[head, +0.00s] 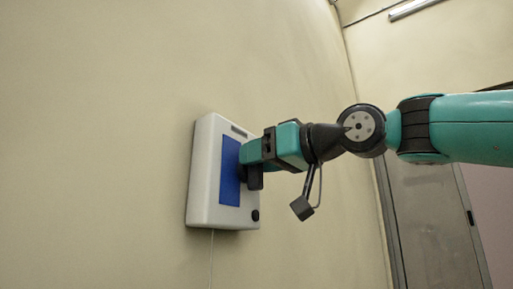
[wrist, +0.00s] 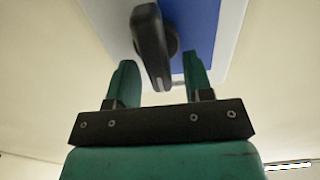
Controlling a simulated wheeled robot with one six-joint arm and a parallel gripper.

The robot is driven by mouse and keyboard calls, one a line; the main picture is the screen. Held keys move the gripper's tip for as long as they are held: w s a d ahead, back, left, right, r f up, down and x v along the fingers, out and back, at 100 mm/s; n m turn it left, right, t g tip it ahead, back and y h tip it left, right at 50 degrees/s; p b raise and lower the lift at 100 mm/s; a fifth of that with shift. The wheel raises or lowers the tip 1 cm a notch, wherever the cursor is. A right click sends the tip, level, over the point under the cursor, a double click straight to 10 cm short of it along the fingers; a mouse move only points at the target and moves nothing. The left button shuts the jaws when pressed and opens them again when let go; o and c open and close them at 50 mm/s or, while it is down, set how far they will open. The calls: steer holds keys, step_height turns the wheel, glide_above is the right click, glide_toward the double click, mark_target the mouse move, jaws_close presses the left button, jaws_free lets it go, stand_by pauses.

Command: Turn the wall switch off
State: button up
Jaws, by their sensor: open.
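The wall switch is a white box (head: 203,178) with a blue face panel (head: 229,190), fixed to the wall in the head view. Its black rotary handle (wrist: 150,40) shows in the wrist view, in front of the blue panel (wrist: 203,22), with its long end pointing down toward my gripper. My gripper (head: 244,160) is at the panel. In the wrist view my gripper (wrist: 160,77) is open, with one green finger on each side of the handle's lower end. A gap shows on both sides. In the head view the handle is mostly hidden by my gripper.
A small round black knob (head: 255,215) sits at the box's lower right corner. A thin cord (head: 211,258) hangs below the box. The wall around it is bare. A grey door (head: 432,225) stands at the right, well behind my arm.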

steer(key=shift+w+a, duration=0.25)
steer(key=shift+a, duration=0.1)
steer(key=shift+c, duration=0.5)
steer(key=c, duration=0.4)
